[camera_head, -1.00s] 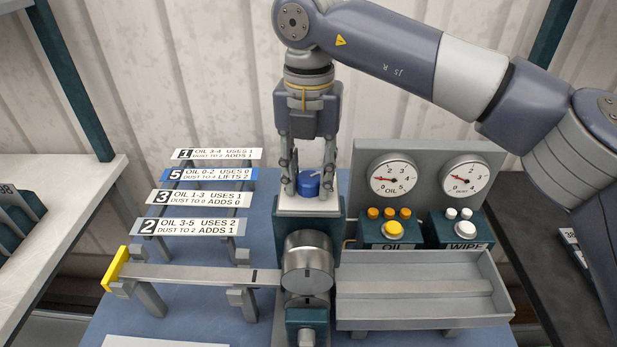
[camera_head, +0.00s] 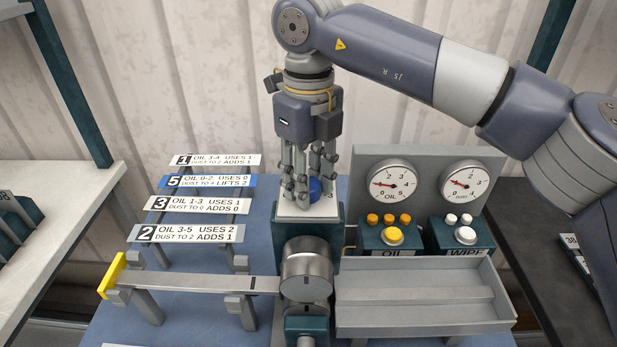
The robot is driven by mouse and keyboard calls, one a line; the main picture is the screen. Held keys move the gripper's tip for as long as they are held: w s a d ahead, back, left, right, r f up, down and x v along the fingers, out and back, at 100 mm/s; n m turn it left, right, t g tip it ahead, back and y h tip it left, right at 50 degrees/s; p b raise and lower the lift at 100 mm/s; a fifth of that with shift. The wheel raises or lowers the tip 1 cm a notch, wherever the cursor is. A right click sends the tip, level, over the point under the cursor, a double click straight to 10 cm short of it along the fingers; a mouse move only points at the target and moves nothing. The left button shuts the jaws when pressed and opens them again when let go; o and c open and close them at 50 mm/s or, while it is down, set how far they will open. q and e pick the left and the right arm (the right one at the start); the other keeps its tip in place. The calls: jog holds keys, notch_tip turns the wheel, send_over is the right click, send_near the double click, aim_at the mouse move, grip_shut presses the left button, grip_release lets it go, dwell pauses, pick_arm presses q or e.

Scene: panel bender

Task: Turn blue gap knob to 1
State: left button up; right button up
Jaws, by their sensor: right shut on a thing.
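The blue gap knob (camera_head: 315,188) sits on the white top plate (camera_head: 290,209) of the teal machine body. My right gripper (camera_head: 309,193) points down from above and is shut on the knob. Its fingers cover much of the knob, so its pointer cannot be read. Part of a dark marking, perhaps a 3, shows on the plate just right of the fingers. My left gripper is not in view.
A steel roller (camera_head: 306,268) stands in front of the knob, with a metal strip (camera_head: 195,283) to its left. Several label plates (camera_head: 205,205) are at left. The oil gauge (camera_head: 393,181), wipe button (camera_head: 465,235) and grey tray (camera_head: 420,320) are at right.

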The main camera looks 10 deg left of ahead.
jog(key=n, duration=0.5)
jog(key=shift+w+n+p, duration=0.1)
jog(key=shift+n+p, duration=0.2)
dwell(0.4)
jog(key=o, duration=1.1)
jog(key=shift+c, duration=0.2)
notch_tip(320, 180, up, 12)
